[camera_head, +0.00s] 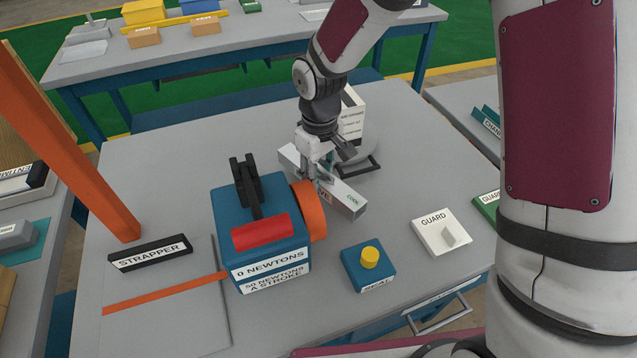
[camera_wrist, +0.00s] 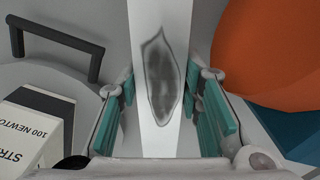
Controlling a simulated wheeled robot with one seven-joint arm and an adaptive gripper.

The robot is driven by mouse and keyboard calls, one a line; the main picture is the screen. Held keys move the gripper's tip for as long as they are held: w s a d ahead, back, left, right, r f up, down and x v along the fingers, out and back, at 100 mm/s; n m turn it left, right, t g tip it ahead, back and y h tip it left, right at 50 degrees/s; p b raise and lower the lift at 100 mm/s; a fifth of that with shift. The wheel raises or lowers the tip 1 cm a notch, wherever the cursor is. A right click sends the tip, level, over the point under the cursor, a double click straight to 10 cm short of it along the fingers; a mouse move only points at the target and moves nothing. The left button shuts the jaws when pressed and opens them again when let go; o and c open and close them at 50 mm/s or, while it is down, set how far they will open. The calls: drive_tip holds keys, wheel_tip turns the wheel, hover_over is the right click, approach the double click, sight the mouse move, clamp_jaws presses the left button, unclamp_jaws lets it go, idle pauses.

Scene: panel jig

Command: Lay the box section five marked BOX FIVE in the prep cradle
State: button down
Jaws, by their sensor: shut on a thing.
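A long pale grey box section (camera_head: 346,197) is held in my gripper (camera_head: 318,172) behind the blue strapper. No cradle marked as the prep cradle can be made out.
The blue strapper (camera_head: 262,240) with an orange wheel (camera_head: 309,211) stands close beside the box section. A white labelled block (camera_head: 351,117) on a round grey base stands behind. A yellow button box (camera_head: 368,266) and GUARD plate (camera_head: 439,232) lie in front. An orange post (camera_head: 75,150) rises left.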

sight(320, 174)
drive_tip(key=shift+f, duration=1.45)
drive_tip(key=shift+f, duration=0.2)
drive_tip(key=c, duration=1.4)
unclamp_jaws()
wheel_tip(320, 174, up, 12)
drive_tip(key=shift+r+p, duration=0.2)
drive_tip(key=shift+p, duration=0.2)
